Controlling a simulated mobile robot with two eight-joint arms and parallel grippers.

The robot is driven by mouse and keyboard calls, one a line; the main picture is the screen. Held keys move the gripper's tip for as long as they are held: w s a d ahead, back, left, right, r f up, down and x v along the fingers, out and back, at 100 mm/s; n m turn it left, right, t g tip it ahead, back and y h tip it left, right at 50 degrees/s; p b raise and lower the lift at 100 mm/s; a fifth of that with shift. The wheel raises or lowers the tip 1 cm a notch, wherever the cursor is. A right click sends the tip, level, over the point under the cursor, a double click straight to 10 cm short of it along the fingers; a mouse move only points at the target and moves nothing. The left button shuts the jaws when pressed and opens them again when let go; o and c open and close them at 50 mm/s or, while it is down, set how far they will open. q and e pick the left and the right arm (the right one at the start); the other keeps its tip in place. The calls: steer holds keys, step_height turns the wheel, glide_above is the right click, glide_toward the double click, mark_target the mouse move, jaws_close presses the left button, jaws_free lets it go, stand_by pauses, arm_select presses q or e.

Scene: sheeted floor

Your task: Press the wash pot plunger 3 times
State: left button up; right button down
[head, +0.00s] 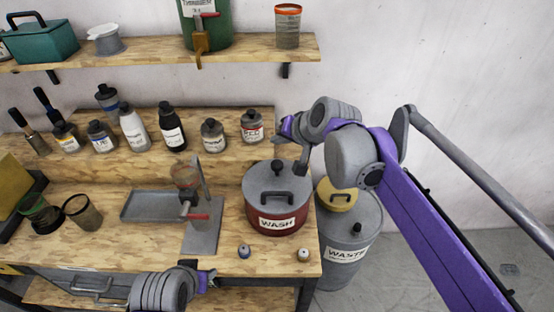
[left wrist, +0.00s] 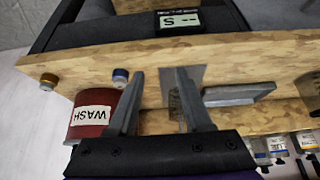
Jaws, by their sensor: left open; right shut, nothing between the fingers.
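The wash pot (head: 277,213) is a red pot with a grey lid, a black handle and a small knob-like plunger (head: 278,167) on top. It stands near the right end of the bench and also shows in the left wrist view (left wrist: 92,118). My right gripper (head: 302,160) is shut and empty, above and just right of the lid, apart from the plunger. My left gripper (left wrist: 158,75) is open and empty, low at the front of the bench, left of the pot; its fingers show only in the left wrist view.
A grey waste bin (head: 345,275) stands on the floor right of the bench. A stand with a red lever (head: 203,235) is left of the pot. Several bottles (head: 172,130) line the back riser.

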arm_select(q)
steer(key=shift+s+f, duration=0.1)
steer(key=shift+s, duration=0.05)
jaws_close()
stand_by(0.4)
stand_by(1.5)
